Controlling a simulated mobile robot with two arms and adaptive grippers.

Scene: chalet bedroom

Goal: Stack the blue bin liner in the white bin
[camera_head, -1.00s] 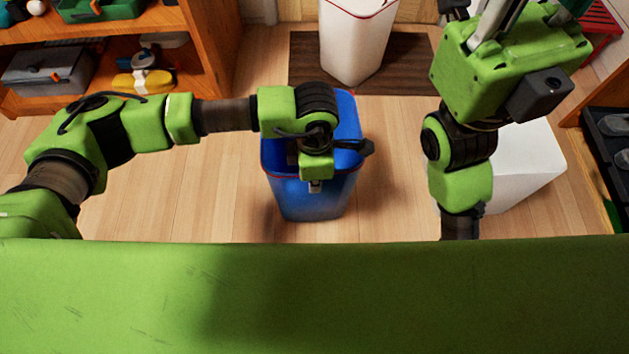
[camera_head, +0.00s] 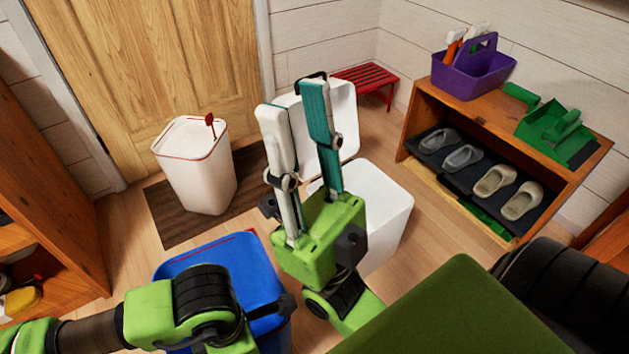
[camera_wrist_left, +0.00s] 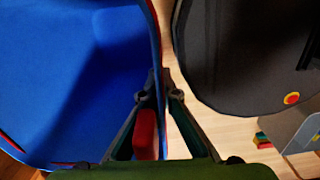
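The blue bin liner (camera_head: 225,262) with its red rim stands open at the bottom centre of the head view, partly hidden by my left arm. In the left wrist view, the liner (camera_wrist_left: 70,70) fills the left side. My left gripper (camera_wrist_left: 160,78) has its fingertips close together on the liner's wall at the rim; a red piece shows between the fingers. A white bin (camera_head: 197,180) with a red rim and red tab stands on a brown mat. Another white bin (camera_head: 385,225) has its lid raised. My right gripper (camera_head: 292,95) is open, empty and points upward before that lid.
A wooden shoe rack (camera_head: 560,190) with a purple caddy (camera_head: 475,72) and green dustpan (camera_head: 553,130) stands at the right. A red stool (camera_head: 368,80) is at the back wall. An orange-brown shelf (camera_head: 45,190) is at the left. Floor shows around the brown mat (camera_head: 165,215).

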